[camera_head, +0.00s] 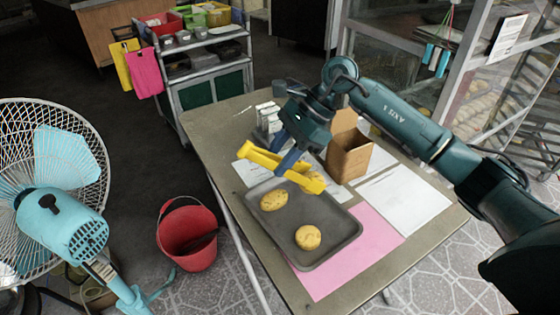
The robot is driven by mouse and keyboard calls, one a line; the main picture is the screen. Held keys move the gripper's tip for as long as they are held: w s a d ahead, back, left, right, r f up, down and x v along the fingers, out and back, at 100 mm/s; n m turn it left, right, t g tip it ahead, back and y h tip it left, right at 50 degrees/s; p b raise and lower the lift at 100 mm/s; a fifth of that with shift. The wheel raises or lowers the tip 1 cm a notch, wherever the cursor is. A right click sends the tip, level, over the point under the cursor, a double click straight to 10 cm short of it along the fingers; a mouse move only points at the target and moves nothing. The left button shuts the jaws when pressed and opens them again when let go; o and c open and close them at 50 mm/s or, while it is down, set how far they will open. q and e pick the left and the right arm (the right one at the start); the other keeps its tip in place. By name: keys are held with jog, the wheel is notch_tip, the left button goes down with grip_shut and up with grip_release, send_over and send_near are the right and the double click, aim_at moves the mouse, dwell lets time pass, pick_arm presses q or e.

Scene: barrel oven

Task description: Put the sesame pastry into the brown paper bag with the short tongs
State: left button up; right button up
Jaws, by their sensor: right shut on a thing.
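My right gripper (291,158) is shut on the yellow short tongs (262,158), above the back of the dark tray (340,242). The tongs' tips reach down to the right, over a pastry (313,177) that they partly cover; I cannot tell whether they grip it. Two more round golden pastries, one at the left (274,200) and one in front (308,237), lie on the tray. Sesame is too small to make out. The brown paper bag (350,158) stands upright just right of the tongs, partly behind my right arm. My left gripper is out of view.
The tray lies partly on a pink sheet (375,235) on the table (222,128). White papers (405,200) lie at the right, and a metal holder (268,120) stands behind. A red bucket (187,238) and a fan (50,190) stand left of the table.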

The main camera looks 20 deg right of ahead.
notch_tip(320, 180, up, 3)
jog(key=shift+p, duration=0.55)
jog(key=d+r+m+t+h, duration=0.3)
jog(key=r+m+t+h, duration=0.4)
jog(key=m, duration=1.1)
jog(key=shift+d+r+t, duration=0.2)
jog(key=shift+r+t, duration=0.1)
jog(key=shift+r, duration=0.75)
